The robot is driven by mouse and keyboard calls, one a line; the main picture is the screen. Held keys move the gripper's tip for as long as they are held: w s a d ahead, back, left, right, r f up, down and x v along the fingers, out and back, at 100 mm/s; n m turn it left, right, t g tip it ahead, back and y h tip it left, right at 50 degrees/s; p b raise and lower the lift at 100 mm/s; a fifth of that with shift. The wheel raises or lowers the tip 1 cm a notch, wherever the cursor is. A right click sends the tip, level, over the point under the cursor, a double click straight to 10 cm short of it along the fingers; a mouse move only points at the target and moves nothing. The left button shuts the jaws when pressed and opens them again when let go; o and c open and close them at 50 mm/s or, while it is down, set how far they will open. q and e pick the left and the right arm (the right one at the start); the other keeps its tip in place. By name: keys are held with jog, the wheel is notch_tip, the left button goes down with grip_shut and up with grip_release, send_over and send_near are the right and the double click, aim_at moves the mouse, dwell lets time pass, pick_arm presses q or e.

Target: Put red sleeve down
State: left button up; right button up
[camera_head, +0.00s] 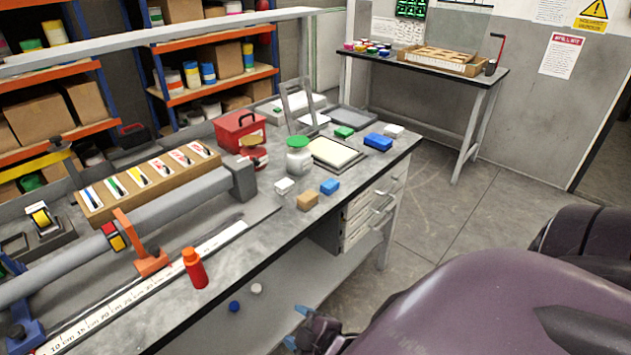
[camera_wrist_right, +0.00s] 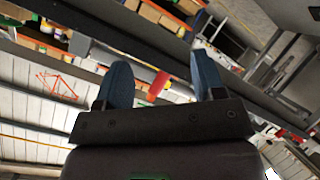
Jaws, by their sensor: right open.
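A red cylinder (camera_head: 195,270) with a narrower orange top stands upright near the front edge of the grey bench (camera_head: 247,262); it looks like the red sleeve. What seems to be the same red piece (camera_wrist_right: 158,83) shows between the fingers in the right wrist view, beyond them and not held. My right gripper (camera_head: 297,326) is open and empty, its blue fingertips beyond the bench's front edge, right of and lower than the red cylinder. In the right wrist view both blue fingers (camera_wrist_right: 162,85) are wide apart. My left gripper is not in view.
A long grey tube (camera_head: 180,208) with a red-and-yellow band and an orange clamp (camera_head: 138,256) lies behind the red cylinder. A ruler strip (camera_head: 130,296) runs along the bench. Small blocks (camera_head: 308,200), a white jar (camera_head: 299,158) and a red box (camera_head: 238,131) stand farther back.

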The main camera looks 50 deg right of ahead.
jog(key=s+m, duration=0.1)
jog(key=m, duration=0.1)
jog(key=s+f+m, duration=0.1)
jog(key=m, duration=0.2)
jog(key=s+d+f+m+g, duration=0.1)
jog(key=m, duration=0.1)
jog(key=shift+s, duration=0.4)
dwell(0.7)
